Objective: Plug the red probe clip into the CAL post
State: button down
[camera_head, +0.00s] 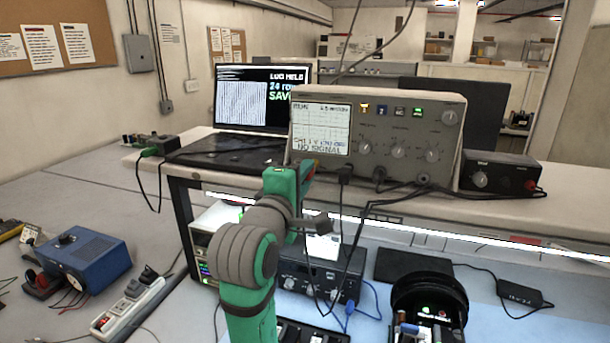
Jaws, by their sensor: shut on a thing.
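The grey oscilloscope (455,150) stands on the raised shelf, its screen (321,128) lit and reading "NO SIGNAL". My green arm rises from the bottom, and my gripper (306,171) is at its far end, in front of the scope's lower left corner. The fingers are small and partly hidden by my wrist. A small red-orange bit at the tip appears to be the red probe clip (311,163), held against or just before the panel; contact cannot be told. I cannot make out the CAL post. A black plug (345,175) with a hanging cable is just right of my gripper.
A laptop (262,95) stands left of the scope, a black box (500,175) right of it. Dark cables hang over the shelf edge (480,226). Below are a blue supply (85,260), a power strip (130,308) and a black cylinder (428,297). The left bench has bare room.

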jog(key=shift+w+d, duration=0.15)
jog(key=shift+w, duration=0.35)
dwell(0.4)
jog(key=c, duration=1.6)
grip_release()
jog(key=v, duration=1)
jog(key=shift+s, duration=0.4)
